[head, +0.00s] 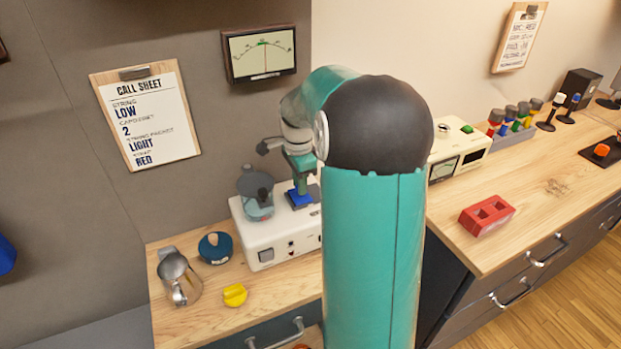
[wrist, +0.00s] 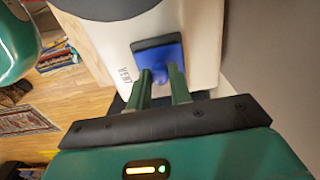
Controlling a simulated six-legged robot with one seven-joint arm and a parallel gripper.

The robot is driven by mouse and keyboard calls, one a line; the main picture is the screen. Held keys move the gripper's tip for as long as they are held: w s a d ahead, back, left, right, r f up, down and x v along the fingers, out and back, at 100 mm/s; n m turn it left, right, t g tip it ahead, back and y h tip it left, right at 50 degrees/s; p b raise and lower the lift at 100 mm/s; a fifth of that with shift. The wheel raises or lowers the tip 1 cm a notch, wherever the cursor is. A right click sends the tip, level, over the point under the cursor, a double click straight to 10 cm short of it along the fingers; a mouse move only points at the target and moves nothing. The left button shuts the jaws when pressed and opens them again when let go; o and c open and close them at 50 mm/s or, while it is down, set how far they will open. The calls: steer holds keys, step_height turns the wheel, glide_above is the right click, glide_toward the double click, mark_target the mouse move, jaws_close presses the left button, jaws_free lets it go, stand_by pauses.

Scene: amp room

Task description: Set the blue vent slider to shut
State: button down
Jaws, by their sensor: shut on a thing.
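The blue vent slider (wrist: 160,55) is on the cream-white machine (wrist: 205,50), beside a small label that looks like "VENT". In the head view the slider shows as a blue patch (head: 299,198) on top of the white machine (head: 262,235). My gripper (wrist: 164,82) is shut on the slider's blue knob, with one green finger on each side of it. In the head view my gripper (head: 300,180) reaches down onto the slider from above. The fingers partly hide the knob, and I cannot tell which end of its travel it is at.
A glass-like lidded vessel (head: 257,197) stands on the machine just left of my gripper. A metal pitcher (head: 178,278), a dark blue round item (head: 215,247) and a yellow item (head: 235,295) sit on the wooden counter. A red block (head: 487,215) lies on the right-hand counter.

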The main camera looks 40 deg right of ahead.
mark_target(296, 196)
steer(key=shift+w+a, duration=0.2)
steer(key=shift+a, duration=0.35)
steer(key=c, duration=1.3)
jaws_free()
steer(key=shift+a, duration=0.15)
steer(key=shift+o, duration=0.2)
steer(key=shift+r, duration=0.2)
step_height(296, 196, up, 13)
steer(key=shift+r, duration=0.2)
